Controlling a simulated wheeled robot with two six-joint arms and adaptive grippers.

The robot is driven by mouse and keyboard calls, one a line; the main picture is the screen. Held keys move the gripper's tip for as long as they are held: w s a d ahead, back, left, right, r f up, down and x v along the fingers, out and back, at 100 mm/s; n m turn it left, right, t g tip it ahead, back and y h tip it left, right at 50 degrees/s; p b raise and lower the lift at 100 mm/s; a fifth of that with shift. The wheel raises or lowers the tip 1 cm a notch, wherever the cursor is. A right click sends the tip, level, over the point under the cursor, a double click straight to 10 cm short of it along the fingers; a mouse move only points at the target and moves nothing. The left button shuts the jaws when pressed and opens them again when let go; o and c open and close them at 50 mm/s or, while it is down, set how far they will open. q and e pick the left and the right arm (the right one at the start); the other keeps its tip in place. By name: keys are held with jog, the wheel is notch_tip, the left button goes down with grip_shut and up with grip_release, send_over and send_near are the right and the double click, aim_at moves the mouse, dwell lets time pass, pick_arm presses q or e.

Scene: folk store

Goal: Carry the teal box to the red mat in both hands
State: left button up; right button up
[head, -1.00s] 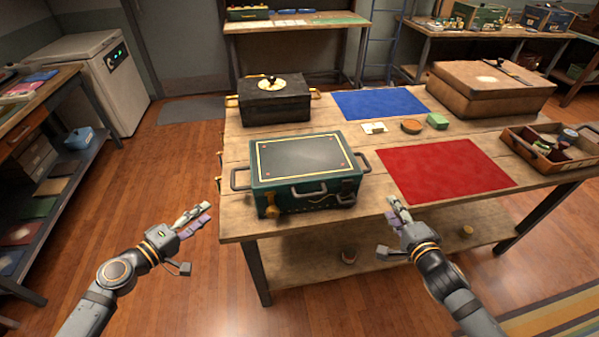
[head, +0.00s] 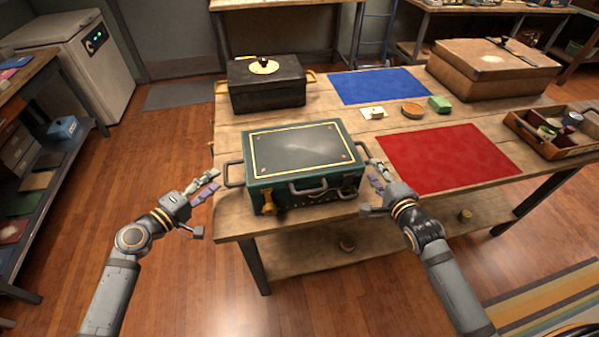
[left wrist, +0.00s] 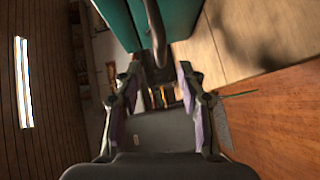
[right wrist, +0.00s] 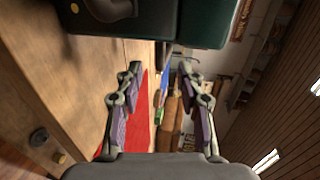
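The teal box (head: 300,165) stands closed on the wooden table, its dark lid edged in yellow. It has grey handles at its left end, right end and front. The red mat (head: 447,156) lies flat and bare to its right. My left gripper (head: 211,184) is open and empty just left of the box; the left handle (left wrist: 155,32) shows ahead of its fingers in the left wrist view. My right gripper (head: 374,174) is open beside the box's right end, between box and mat. In the right wrist view the box (right wrist: 195,20) shows above the open fingers. The right handle is partly hidden.
A black box (head: 266,84) stands behind the teal box. A blue mat (head: 380,87), a green block (head: 440,104) and a round orange dish (head: 413,111) lie behind the red mat. A brown case (head: 490,72) and a wooden tray (head: 535,140) occupy the right side.

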aim_at(225, 170)
pick_arm(q)
jog(key=x, duration=0.6)
pick_arm(e)
jog(key=x, duration=0.6)
pick_arm(q)
jog(key=shift+c, duration=0.3)
pick_arm(e)
jog(key=shift+c, duration=0.2)
pick_arm(q)
jog(key=shift+a, duration=0.1)
grip_shut()
pick_arm(e)
grip_shut()
pick_arm(q)
jog(key=shift+f, duration=0.1)
